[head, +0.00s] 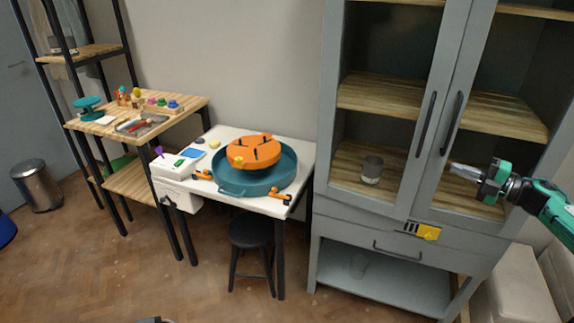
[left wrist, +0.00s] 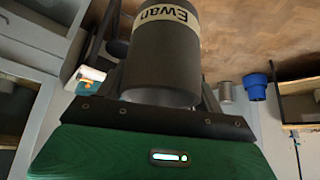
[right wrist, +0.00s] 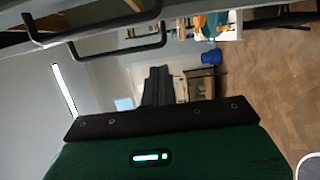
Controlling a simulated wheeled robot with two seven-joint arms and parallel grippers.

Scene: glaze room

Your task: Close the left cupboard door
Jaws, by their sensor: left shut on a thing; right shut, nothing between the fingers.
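The grey cupboard's left door (head: 400,205) has a glass pane and a dark upright handle (head: 426,122). It looks shut or nearly shut; I cannot tell if a small gap stays at its free edge. The right door (head: 435,208) beside it has its own handle (head: 452,123). My right gripper (head: 453,168) is shut and empty, in front of the right door, below the handles. Its shut fingers show in the right wrist view (right wrist: 157,85), with door handles at upper left. My left gripper is shut on a dark cylinder labelled "Ewan" (left wrist: 160,60) in the left wrist view.
A grey cup (head: 372,169) stands inside the cupboard behind the left pane. A drawer (head: 365,238) with a yellow label lies below the doors. Left of the cupboard is a white table (head: 303,158) with a teal basin (head: 285,178) and a dark stool (head: 250,234). Open floor lies in front.

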